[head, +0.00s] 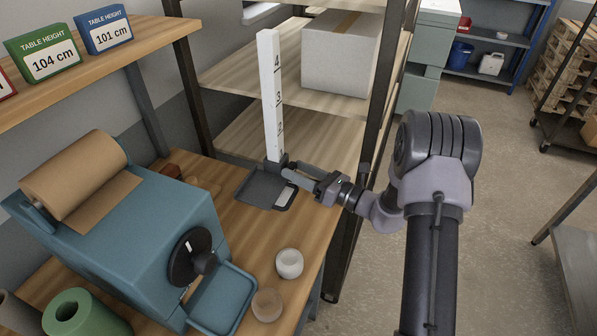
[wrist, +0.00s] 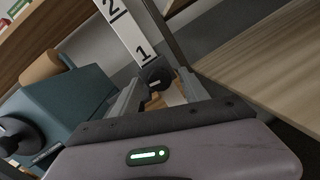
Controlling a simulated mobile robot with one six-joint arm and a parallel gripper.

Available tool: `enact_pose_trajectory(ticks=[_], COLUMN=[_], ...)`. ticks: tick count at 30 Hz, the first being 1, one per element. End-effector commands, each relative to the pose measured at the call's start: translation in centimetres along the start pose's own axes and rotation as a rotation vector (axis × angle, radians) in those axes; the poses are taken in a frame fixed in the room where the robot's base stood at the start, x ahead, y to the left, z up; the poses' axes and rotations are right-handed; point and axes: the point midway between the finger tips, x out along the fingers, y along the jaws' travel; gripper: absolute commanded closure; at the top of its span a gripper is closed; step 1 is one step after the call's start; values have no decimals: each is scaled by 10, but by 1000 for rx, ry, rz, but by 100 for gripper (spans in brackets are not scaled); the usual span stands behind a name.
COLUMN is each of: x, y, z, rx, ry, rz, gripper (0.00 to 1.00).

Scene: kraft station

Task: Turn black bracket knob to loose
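A white upright scale (head: 270,95) with black numbers stands on the table, with a black bracket (head: 277,163) at its foot. In the wrist view the round black bracket knob (wrist: 156,76) shows in front of the scale (wrist: 128,32), with a short pale mark on its face. My gripper (head: 294,172) reaches in from the right at the bracket. In the wrist view its fingers (wrist: 161,82) stand apart on either side of the knob. I cannot tell whether either finger touches it. In the head view the gripper hides the knob.
A teal paper dispenser (head: 150,225) with a black handwheel (head: 190,256) stands at left. A wooden shelf rack (head: 320,140) is close behind.

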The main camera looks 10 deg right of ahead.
Motion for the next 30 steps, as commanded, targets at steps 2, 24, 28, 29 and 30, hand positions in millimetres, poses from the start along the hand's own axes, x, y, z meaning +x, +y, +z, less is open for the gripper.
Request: enact_pose_trajectory(ticks=[2,24,28,29,30], x=[0,-149,-168,-170,-173], y=[0,0,0,0,0], z=[0,2,1,1,1], rx=[0,1,0,0,0], ry=[0,-2,-2,-1,-1], rz=[0,-4,-2,-1,-1], gripper=[47,47,47,47,47])
